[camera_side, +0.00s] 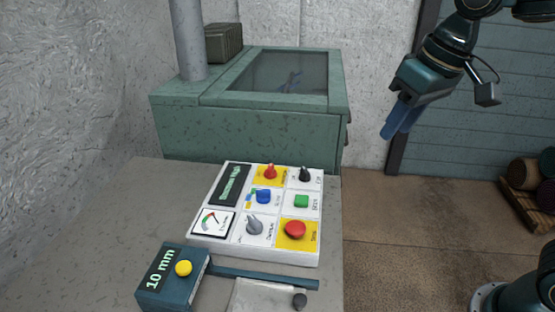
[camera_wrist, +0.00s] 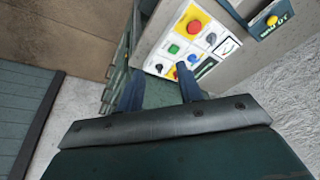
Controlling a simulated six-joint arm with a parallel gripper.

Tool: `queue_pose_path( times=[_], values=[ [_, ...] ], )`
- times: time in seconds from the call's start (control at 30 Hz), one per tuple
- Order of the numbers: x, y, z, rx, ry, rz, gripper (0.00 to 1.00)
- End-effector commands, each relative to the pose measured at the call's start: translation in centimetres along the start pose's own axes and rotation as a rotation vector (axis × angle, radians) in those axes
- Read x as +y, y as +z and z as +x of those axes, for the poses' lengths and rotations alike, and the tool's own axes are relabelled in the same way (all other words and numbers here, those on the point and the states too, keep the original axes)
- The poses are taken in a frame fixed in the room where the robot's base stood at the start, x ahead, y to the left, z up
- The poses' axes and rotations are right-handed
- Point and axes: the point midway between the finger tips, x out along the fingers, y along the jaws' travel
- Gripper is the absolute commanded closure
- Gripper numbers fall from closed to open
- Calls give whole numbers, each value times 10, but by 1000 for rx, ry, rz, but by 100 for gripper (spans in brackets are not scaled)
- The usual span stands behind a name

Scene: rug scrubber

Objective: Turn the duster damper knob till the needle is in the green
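The white control panel (camera_side: 279,243) lies tilted on the bench top. Its damper knob (camera_side: 254,226) is grey, with a pointer, in the bottom row, and also shows in the wrist view (camera_wrist: 211,38). The gauge (camera_side: 212,222) sits left of the knob, with a coloured arc that includes green and red. The needle is too small to read surely; the gauge also shows in the wrist view (camera_wrist: 229,45). My gripper (camera_side: 395,131) is up and right of the panel, well apart from it. In the wrist view its fingers (camera_wrist: 159,91) are spread with nothing between them.
Close to the knob are a red button (camera_side: 295,230), a blue switch (camera_side: 263,196) and a green button (camera_side: 301,201). A red knob (camera_side: 270,172) and black knob (camera_side: 305,174) are farther back. A blue box reading 10 mm (camera_side: 171,283) stands in front. A green tank (camera_side: 250,135) stands behind.

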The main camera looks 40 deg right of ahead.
Motion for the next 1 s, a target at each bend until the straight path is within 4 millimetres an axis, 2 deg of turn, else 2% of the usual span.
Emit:
queue_pose_path(
  times=[0.2, 0.5, 0.8, 1.0],
  values=[
    [-29, -41, 18, -68, -2, 6, 64],
    [-75, -86, 53, -153, 7, 15, 64],
    [-126, -117, 102, -234, 30, 24, 64],
    [-159, -128, 136, -279, 49, 29, 64]
  ],
)
